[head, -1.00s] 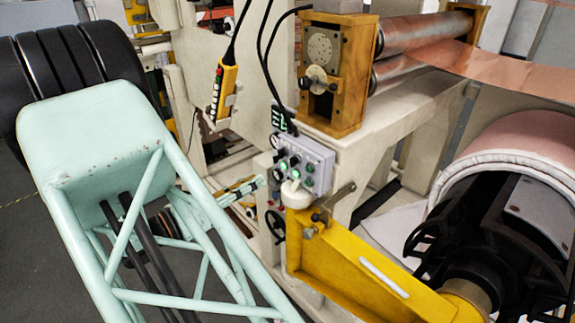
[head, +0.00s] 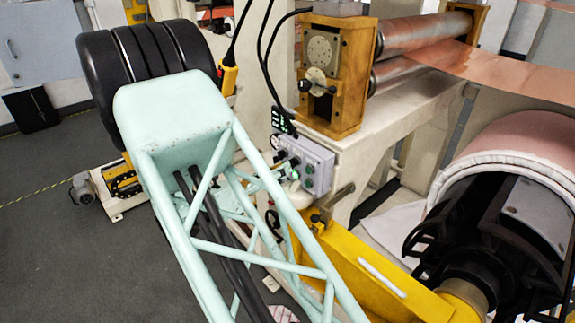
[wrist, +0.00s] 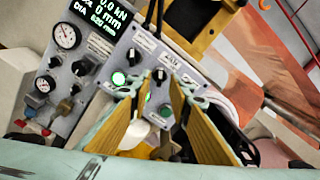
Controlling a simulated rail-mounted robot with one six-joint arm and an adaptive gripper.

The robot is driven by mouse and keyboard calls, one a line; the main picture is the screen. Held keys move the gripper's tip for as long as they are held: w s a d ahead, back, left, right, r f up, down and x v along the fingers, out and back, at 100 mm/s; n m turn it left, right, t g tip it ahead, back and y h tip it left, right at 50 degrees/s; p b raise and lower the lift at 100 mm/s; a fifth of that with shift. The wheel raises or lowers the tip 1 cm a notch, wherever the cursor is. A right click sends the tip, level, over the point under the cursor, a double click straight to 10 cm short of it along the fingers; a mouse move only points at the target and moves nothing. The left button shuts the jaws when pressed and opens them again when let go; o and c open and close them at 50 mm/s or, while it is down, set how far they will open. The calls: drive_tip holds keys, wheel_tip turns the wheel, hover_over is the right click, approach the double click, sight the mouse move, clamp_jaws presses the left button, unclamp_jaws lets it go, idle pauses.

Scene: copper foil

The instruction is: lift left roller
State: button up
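The grey control panel (head: 314,167) is mounted on the machine's side below the roller stand. In the wrist view the panel (wrist: 103,70) fills the upper left and middle, with black knobs (wrist: 145,40), green-lit buttons (wrist: 119,77) and labels too small to read. My gripper (wrist: 162,86) is open and empty, its yellow fingers pointing at the panel's lower part; contact cannot be told. In the head view my arm mostly hides it. An upper metal roller (head: 425,32) and a lower roller (head: 395,72) sit in the stand; which is the left roller cannot be told.
A display (wrist: 103,18) and pressure gauges (wrist: 67,36) adjoin the panel. A yellow beam (head: 365,270) with a lever (head: 337,204) lies below it. A large copper coil (head: 515,150) stands at right. Black cables (head: 262,50) hang above. Open floor lies at left.

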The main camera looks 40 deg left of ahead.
sight(293, 163)
drive_tip(key=shift+w+d, duration=0.2)
drive_tip(key=shift+w, duration=0.7)
drive_tip(key=shift+w+d, duration=0.15)
drive_tip(key=shift+w, duration=0.7)
drive_tip(key=shift+c, duration=0.8)
drive_tip(key=c, duration=0.3)
